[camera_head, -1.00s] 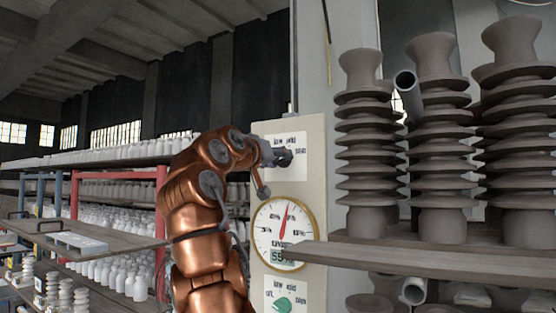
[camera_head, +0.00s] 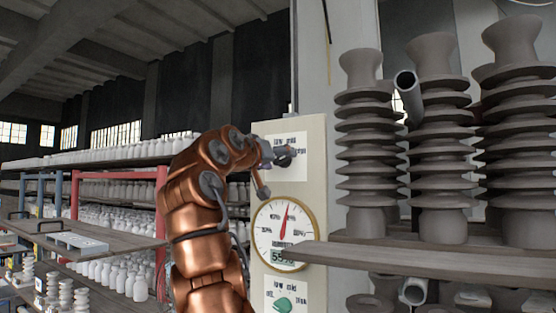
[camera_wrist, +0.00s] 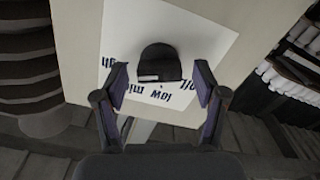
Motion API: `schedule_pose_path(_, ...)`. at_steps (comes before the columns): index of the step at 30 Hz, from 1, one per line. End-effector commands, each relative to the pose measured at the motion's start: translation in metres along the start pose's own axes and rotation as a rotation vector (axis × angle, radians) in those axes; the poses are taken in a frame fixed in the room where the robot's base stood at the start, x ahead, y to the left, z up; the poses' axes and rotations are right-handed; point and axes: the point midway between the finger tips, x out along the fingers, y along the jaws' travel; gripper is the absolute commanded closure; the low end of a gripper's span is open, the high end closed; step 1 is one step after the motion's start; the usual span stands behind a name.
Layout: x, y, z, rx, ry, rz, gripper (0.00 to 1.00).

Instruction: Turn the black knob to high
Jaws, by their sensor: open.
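The black knob (camera_wrist: 160,60) sits on a white label plate (camera_wrist: 215,40) in the wrist view. Its lettering appears upside down: "off" at the right, "low" and "mid" below, "high" partly hidden at the left. A small pale mark shows on the knob's lower left edge; I cannot tell surely which setting it points to. My gripper (camera_wrist: 160,82) is open, one finger on each side of the knob, with gaps showing on both sides. In the head view my gripper (camera_head: 284,156) is at the upper label plate (camera_head: 291,143) and largely hides the knob.
Below on the same panel (camera_head: 317,200) are a round gauge (camera_head: 270,230) with a red needle and a green knob (camera_head: 284,304). A shelf (camera_head: 400,262) with tall ribbed grey insulators (camera_head: 367,150) juts out at the right. Racks of white pieces (camera_head: 110,155) stand at the left.

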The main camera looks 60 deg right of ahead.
Motion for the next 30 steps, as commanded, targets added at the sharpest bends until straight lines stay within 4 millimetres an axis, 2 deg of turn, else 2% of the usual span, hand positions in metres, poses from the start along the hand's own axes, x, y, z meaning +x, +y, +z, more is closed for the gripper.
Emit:
schedule_pose_path(8, -0.008, 0.0, -0.001, 0.0, 0.002, 0.003, 0.29)
schedule_pose_path(15, -0.024, -0.001, 0.0, 0.0, 0.001, 0.0, 0.29)
schedule_pose_path(30, -0.104, 0.0, 0.0, 0.0, 0.0, -0.001, 0.29)
